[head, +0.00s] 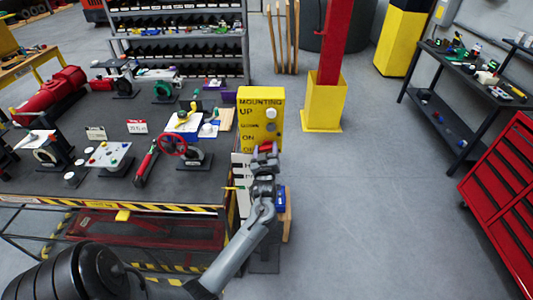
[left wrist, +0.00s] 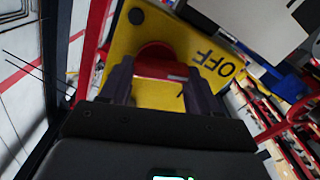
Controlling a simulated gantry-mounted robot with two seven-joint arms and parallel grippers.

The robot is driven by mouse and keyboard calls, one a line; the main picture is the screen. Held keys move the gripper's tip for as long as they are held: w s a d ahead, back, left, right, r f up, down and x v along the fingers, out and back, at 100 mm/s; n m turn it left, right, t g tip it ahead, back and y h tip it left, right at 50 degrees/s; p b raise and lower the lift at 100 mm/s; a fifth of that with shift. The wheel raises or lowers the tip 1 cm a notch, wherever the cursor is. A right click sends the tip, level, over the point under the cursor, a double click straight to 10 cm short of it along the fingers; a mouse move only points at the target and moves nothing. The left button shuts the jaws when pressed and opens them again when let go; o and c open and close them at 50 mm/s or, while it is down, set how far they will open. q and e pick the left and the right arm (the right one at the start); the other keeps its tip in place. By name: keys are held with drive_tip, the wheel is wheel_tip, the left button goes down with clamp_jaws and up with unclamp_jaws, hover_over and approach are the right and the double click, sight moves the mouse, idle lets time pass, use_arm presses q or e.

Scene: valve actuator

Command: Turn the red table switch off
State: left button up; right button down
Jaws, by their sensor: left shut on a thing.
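The red switch (head: 265,146) sits low on the front of a yellow control box (head: 246,108) at the right edge of the workbench. The box carries the words MOUNTING, UP, DOWN and ON. In the left wrist view the red switch (left wrist: 158,58) lies between my fingers, on the yellow panel (left wrist: 205,40) beside the word OFF. My left gripper (head: 264,155) is shut on the red switch, and its fingers (left wrist: 163,82) hide its sides. In the head view the gripper covers the lower part of the box. My right gripper is not in view.
The dark workbench (head: 105,192) left of the box holds a red handwheel valve (head: 173,144), a red-handled tool (head: 146,163) and several small parts. A yellow-based red post (head: 324,108) stands behind on the right. The floor right of the box is clear.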

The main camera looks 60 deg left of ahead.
use_arm(q)
drive_tip(key=shift+f+n+b, duration=0.2)
drive_tip(key=shift+n+b, duration=0.9)
drive_tip(key=shift+n, duration=1.1)
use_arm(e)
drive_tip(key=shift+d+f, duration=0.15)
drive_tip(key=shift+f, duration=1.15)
use_arm(q)
drive_tip(key=o, duration=1.1)
drive_tip(key=shift+c, duration=0.2)
drive_tip(key=shift+r, duration=0.1)
